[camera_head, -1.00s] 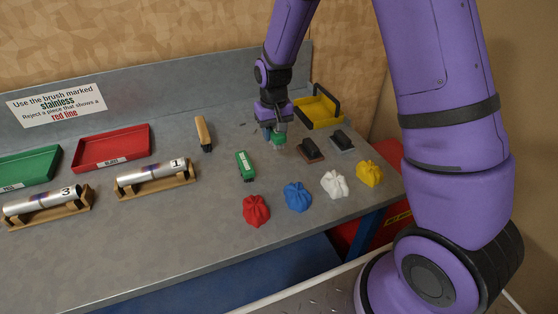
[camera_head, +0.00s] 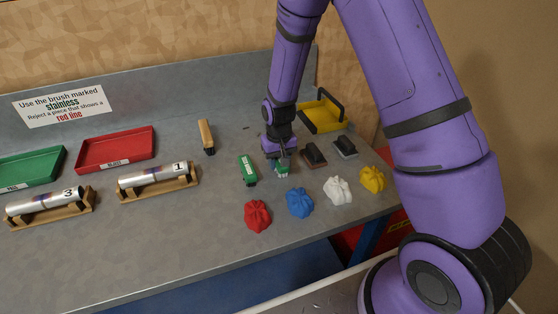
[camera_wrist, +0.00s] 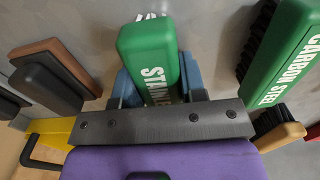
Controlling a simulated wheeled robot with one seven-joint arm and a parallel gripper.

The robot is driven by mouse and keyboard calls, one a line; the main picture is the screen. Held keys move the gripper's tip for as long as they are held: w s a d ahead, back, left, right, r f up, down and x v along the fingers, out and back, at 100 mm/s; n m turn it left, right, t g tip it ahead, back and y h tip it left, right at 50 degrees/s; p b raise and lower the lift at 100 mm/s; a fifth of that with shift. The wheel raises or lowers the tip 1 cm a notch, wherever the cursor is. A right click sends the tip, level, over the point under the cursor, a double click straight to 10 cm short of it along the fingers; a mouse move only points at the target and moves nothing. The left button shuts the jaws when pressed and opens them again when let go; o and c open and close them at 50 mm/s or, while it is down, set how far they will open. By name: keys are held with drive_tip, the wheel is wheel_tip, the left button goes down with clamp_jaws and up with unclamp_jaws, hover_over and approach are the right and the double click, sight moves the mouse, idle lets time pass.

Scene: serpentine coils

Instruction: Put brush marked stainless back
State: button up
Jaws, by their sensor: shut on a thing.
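The green brush marked stainless (camera_wrist: 148,55) is between the blue fingers of my gripper in the wrist view, its white lettering partly covered by the gripper. In the head view this brush (camera_head: 281,169) shows just below my gripper (camera_head: 280,160), low over the bench or touching it; I cannot tell which. My gripper (camera_wrist: 160,85) is shut on it. A second green brush (camera_head: 247,170) lies to its left on the bench; in the wrist view it (camera_wrist: 286,55) reads "CARBON STEEL".
Two dark-topped blocks (camera_head: 314,155) (camera_head: 345,146) lie close to the right of my gripper. Red, blue (camera_head: 299,203), white and yellow cloths lie in front. A yellow tray (camera_head: 322,112) stands behind. A wooden-handled brush (camera_head: 206,136) and tubes on stands (camera_head: 158,176) are left.

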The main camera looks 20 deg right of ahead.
drive_tip(key=shift+f, duration=0.15)
drive_tip(key=o, duration=1)
wheel_tip(320, 180, up, 12)
drive_tip(key=shift+r, duration=0.25)
drive_tip(key=s+d+r+t, duration=0.1)
drive_tip(key=s+d+r, duration=0.1)
drive_tip(key=s+r, duration=0.5)
drive_tip(key=s+d+r+t, duration=0.15)
drive_tip(key=s+r, duration=0.25)
drive_tip(key=r, duration=0.7)
drive_tip(key=s+d+r+t, duration=0.1)
drive_tip(key=s+r, duration=0.1)
drive_tip(key=s, duration=0.4)
drive_tip(key=s+d+r, duration=0.1)
drive_tip(key=s+r, duration=0.2)
drive_tip(key=s, duration=0.3)
drive_tip(key=s+d+r+t, duration=0.1)
drive_tip(key=s+r, duration=0.2)
drive_tip(key=s, duration=0.3)
drive_tip(key=shift+s+d+t, duration=0.15)
drive_tip(key=shift+d+t, duration=0.05)
drive_tip(key=shift+t, duration=0.15)
